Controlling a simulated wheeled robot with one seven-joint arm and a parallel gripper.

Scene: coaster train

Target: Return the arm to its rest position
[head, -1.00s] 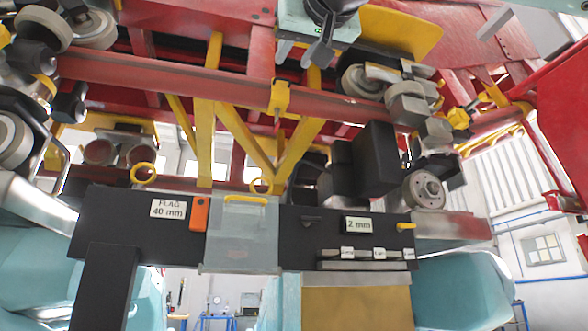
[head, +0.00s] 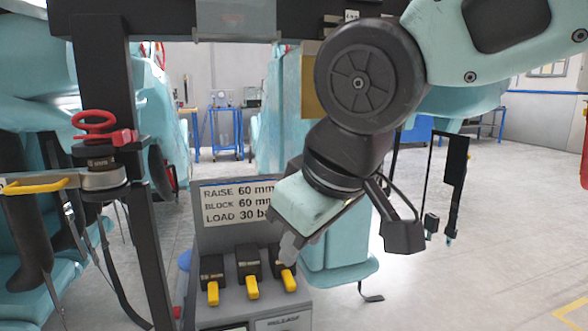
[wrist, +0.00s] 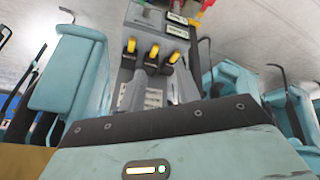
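My arm enters at the upper right of the head view, with a teal link and a round black joint. My gripper (head: 288,248) hangs below it with its teal hand tilted down, and the visible fingertip overlaps the right part of a control panel. I cannot tell whether it touches the panel. In the wrist view, two grey fingers of my gripper (wrist: 160,82) stand apart with nothing between them. Beyond them is the control panel (wrist: 150,25) with three yellow-tipped levers. The same control panel (head: 225,238) shows in the head view, with a sign reading RAISE, BLOCK and LOAD.
A black post (head: 143,200) with a red-handled device (head: 100,135) stands left of the panel. A black beam (head: 165,22) crosses the top. Teal seats (head: 330,262) stand behind and left. Grey floor (head: 500,240) is open at the right.

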